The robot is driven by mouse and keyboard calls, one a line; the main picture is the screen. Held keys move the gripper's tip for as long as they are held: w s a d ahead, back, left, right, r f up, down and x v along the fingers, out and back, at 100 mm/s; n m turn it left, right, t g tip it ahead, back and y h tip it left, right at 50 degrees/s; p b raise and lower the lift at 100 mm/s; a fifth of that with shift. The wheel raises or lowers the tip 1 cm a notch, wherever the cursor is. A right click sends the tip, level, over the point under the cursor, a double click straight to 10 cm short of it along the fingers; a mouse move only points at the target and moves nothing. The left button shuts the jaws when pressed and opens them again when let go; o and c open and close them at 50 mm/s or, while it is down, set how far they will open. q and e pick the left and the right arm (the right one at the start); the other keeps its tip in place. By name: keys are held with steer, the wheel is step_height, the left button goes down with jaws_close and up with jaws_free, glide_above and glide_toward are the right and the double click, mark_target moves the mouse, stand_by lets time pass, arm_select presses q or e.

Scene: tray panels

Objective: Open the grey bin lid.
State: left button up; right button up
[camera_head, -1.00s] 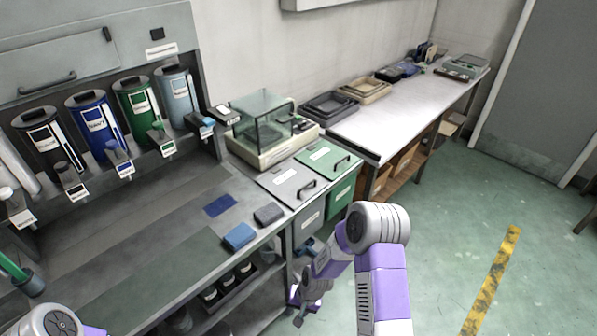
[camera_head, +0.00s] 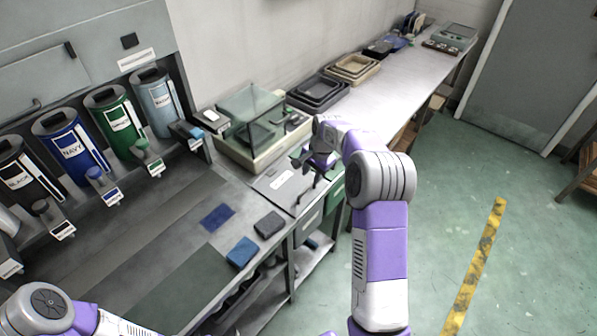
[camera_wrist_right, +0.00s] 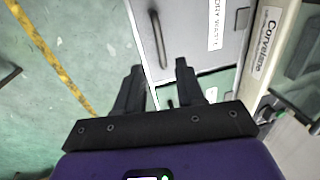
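The grey bin lid (camera_head: 272,183) lies flat and closed at the right end of the workbench, partly hidden behind my right gripper (camera_head: 307,172). In the right wrist view the grey lid (camera_wrist_right: 195,38) has a white label and a dark bar handle (camera_wrist_right: 158,38). My right gripper (camera_wrist_right: 159,68) is open there, its two dark fingers pointing at the handle, with the handle's near end between the fingertip lines. No contact can be made out. My left arm shows at the lower left of the head view; its gripper is out of sight.
The green bin lid (camera_wrist_right: 218,84) lies beside the grey one, mostly covered by my right arm in the head view. A glass-cased scale (camera_head: 250,120) stands just behind the lids. Blue and dark pads (camera_head: 242,252) lie on the bench.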

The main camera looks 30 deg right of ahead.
mark_target(307, 189)
steer(key=f, duration=0.2)
steer(key=w+f, duration=0.1)
steer(key=f, duration=0.4)
steer(key=shift+w+a+f+b, duration=0.15)
steer(key=shift+a+b, duration=0.15)
steer(key=shift+b, duration=0.05)
jaws_close()
